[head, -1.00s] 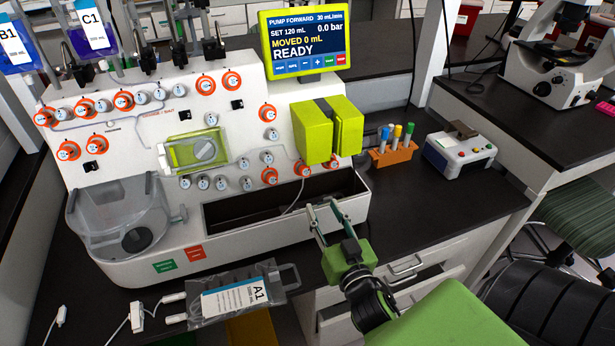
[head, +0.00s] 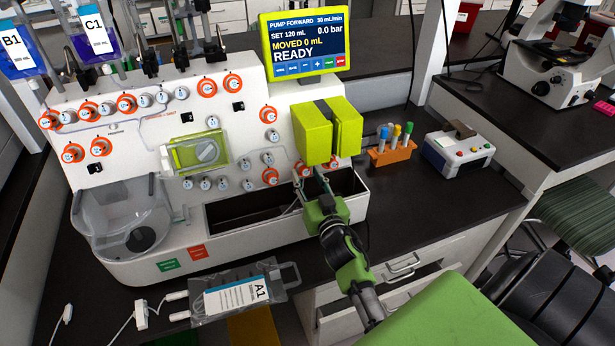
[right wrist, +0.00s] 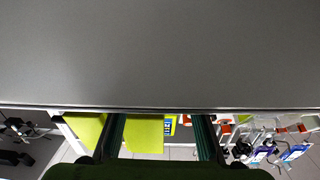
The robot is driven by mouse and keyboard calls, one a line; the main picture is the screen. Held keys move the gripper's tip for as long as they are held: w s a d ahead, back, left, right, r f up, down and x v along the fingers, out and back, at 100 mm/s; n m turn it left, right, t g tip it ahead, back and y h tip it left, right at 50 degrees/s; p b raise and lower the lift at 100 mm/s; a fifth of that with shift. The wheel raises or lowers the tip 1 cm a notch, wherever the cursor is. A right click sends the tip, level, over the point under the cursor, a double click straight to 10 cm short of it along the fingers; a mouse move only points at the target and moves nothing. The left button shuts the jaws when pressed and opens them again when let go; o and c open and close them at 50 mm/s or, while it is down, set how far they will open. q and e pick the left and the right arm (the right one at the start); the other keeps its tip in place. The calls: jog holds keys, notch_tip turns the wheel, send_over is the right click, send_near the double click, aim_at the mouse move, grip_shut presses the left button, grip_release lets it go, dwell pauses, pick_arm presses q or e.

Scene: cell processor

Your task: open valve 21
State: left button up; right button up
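The white cell processor (head: 245,113) carries several small round valve knobs, some with orange rings. Their numbers are too small to read, so I cannot tell which is valve 21. My right gripper (head: 311,174) is in front of the lower right knobs, just below the lime-green block pair. An orange-ringed knob (head: 270,176) shows just left of its fingertips, and another orange-ringed knob (head: 303,168) is partly behind them. In the right wrist view the gripper's fingers (right wrist: 161,135) are apart with no knob visible between them. My left gripper is not in view.
An open dark trough (head: 245,211) lies below the knobs. The lime-green blocks (head: 328,132) jut out above the gripper. An orange tube rack (head: 391,153) stands to the right. Bag A1 (head: 240,296) lies in front on the bench.

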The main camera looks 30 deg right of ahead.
jog(key=shift+c, duration=0.2)
grip_shut()
jog(key=shift+n+y+p, duration=0.3)
jog(key=shift+n, duration=0.4)
jog(key=n+y+p, duration=0.1)
jog(key=n, duration=0.1)
jog(key=n+y+p, duration=0.1)
jog(key=n, duration=0.1)
jog(key=n+y, duration=0.1)
jog(key=n, duration=0.1)
jog(key=shift+d+r+n+p, duration=0.15)
jog(key=shift+d+n+p, duration=0.15)
jog(key=shift+n+p, duration=0.1)
jog(key=shift+d+n+g+y+p, duration=0.15)
jog(key=shift+n+y+p, duration=0.5)
jog(key=shift+n, duration=0.7)
jog(key=shift+n+g+y+p, duration=0.25)
jog(key=shift+n+y+p, duration=0.4)
jog(key=shift+n, duration=1)
